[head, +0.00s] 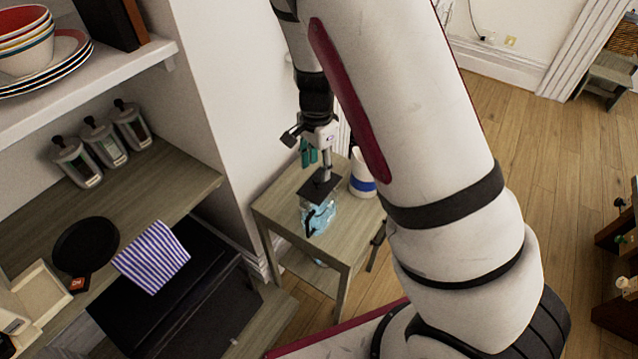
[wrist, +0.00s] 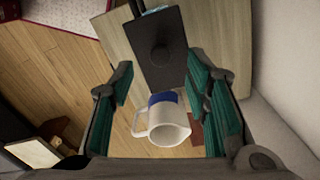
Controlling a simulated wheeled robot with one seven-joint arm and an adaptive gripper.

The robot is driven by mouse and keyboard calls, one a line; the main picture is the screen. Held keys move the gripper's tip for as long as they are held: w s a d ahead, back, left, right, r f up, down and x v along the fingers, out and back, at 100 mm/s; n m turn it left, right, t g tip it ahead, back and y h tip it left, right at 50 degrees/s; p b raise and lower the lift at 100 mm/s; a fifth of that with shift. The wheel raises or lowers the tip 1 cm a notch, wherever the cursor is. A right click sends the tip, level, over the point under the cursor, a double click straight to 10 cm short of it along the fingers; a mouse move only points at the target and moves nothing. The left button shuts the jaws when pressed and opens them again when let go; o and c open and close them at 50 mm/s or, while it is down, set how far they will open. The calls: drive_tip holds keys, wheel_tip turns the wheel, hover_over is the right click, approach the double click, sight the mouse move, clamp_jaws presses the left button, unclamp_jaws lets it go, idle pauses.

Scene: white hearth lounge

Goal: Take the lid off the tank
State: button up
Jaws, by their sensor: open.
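The tank (head: 318,218) is a small clear container with blue contents on a little wooden side table. Its lid (head: 321,187) is a dark flat plate lying on top. In the wrist view the lid (wrist: 152,66) shows a round dark knob (wrist: 160,54) and lies ahead of the fingers; it hides most of the tank. My gripper (head: 310,154) is above the lid in the head view, with teal finger pads. In the wrist view my gripper (wrist: 160,85) is open with its fingers wide apart and nothing held. I cannot tell its exact height over the knob.
A white mug with a blue band (head: 361,178) stands beside the tank; the wrist view shows the mug (wrist: 167,128) too. The side table (head: 277,208) stands near a white wall. Shelves at left hold bowls, dispensers and a striped cloth (head: 151,258).

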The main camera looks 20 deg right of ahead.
sight(317, 179)
drive_tip(key=shift+a+f+p, duration=0.1)
drive_tip(key=shift+f+p, duration=0.25)
drive_tip(key=shift+f, duration=2.35)
clamp_jaws()
